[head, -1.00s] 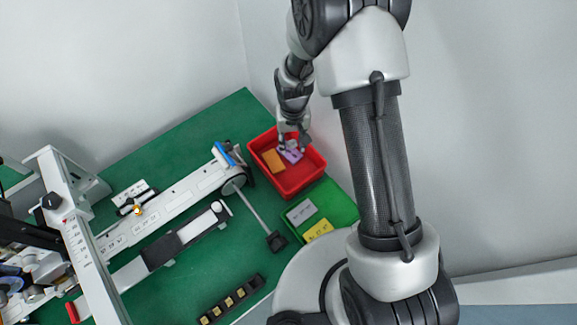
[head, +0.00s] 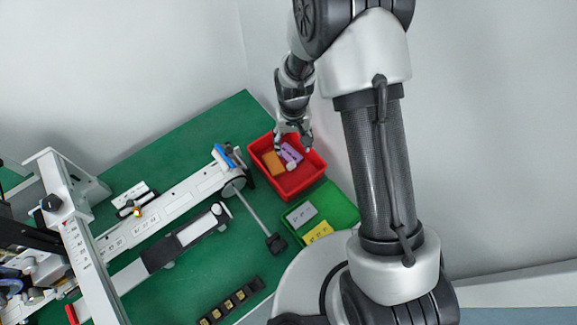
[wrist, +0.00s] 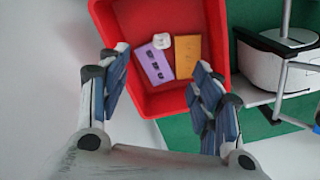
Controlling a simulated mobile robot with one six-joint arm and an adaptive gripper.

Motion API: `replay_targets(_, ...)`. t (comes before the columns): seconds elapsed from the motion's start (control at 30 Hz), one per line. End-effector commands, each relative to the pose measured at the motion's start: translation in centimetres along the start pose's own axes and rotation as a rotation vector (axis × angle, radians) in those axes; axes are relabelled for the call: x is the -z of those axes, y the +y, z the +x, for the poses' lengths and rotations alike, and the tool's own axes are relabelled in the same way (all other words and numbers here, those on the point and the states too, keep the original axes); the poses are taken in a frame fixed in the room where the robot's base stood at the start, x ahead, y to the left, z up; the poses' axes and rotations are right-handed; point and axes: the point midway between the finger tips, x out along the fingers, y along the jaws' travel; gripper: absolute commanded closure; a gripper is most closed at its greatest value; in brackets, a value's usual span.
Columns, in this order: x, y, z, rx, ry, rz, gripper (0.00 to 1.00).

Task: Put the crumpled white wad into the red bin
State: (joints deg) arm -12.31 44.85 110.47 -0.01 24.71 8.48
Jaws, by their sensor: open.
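The crumpled white wad (wrist: 162,41) lies inside the red bin (wrist: 166,101), by the top edge of a purple card (wrist: 153,65) and left of an orange card (wrist: 187,55). In the head view the wad (head: 291,165) shows as a small white spot in the red bin (head: 299,188). My gripper (wrist: 161,78) is open and empty, its fingers spread wide over the bin, apart from the wad. In the head view my gripper (head: 293,143) is above the bin's back part.
A green tray (head: 337,207) with a grey card and a yellow card (head: 317,232) stands in front of the red bin. A white and black machine (head: 180,205) fills the green table left of the bin. White walls stand behind.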

Motion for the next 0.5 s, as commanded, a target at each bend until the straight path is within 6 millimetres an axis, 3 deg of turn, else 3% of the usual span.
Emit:
replay_targets(0.3,0.1,0.0,-6.5,0.001,0.007,0.000,0.41)
replay_targets(0.5,0.1,0.0,-9.9,0.000,0.003,0.000,0.41)
